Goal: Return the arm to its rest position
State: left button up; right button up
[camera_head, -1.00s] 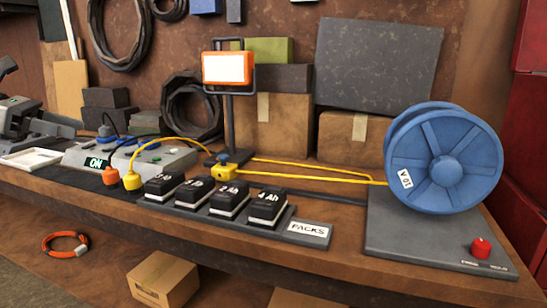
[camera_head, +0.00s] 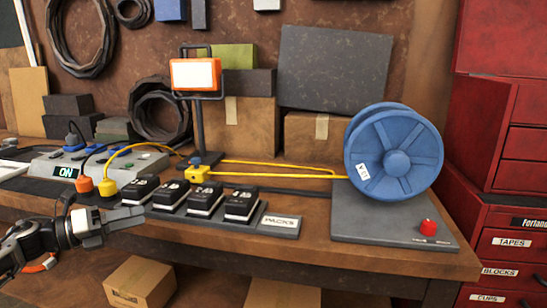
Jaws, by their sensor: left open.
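My left arm comes in at the lower left, and its gripper (camera_head: 132,217) is in front of the bench's front edge. It is open, with nothing seen between its fingers. It overlaps the view just below the left end of the battery pack tray and touches nothing that I can make out. My right gripper is not in view.
The wooden bench (camera_head: 300,250) carries an ON-marked power strip (camera_head: 40,167), a tray labelled PACKS (camera_head: 280,222) with several black packs, a lit work lamp (camera_head: 196,74) and a blue cable reel (camera_head: 395,160). A red drawer cabinet (camera_head: 505,205) stands right. A cardboard box (camera_head: 140,283) sits below.

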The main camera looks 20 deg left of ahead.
pick_arm(q)
jog(key=s+d+f+n+t+y+p, duration=0.1)
jog(key=s+d+f+n+t+y, duration=0.15)
jog(key=d+f+n, duration=0.75)
jog(key=s+d+f+n+g+y+p, duration=0.1)
jog(key=s+d+f+n+g+y, duration=0.1)
jog(key=s+d+f+n, duration=0.3)
jog(key=s+d+f+n+g+y+p, duration=0.2)
jog(key=s+d+f+n, duration=0.3)
jog(key=s+d+n, duration=0.6)
jog(key=d+n+g+y, duration=0.1)
jog(key=d+n, duration=0.4)
jog(key=n, duration=0.1)
jog(key=shift+s+d+n, duration=0.35)
jog(key=shift+d+n, duration=0.05)
dwell(0.4)
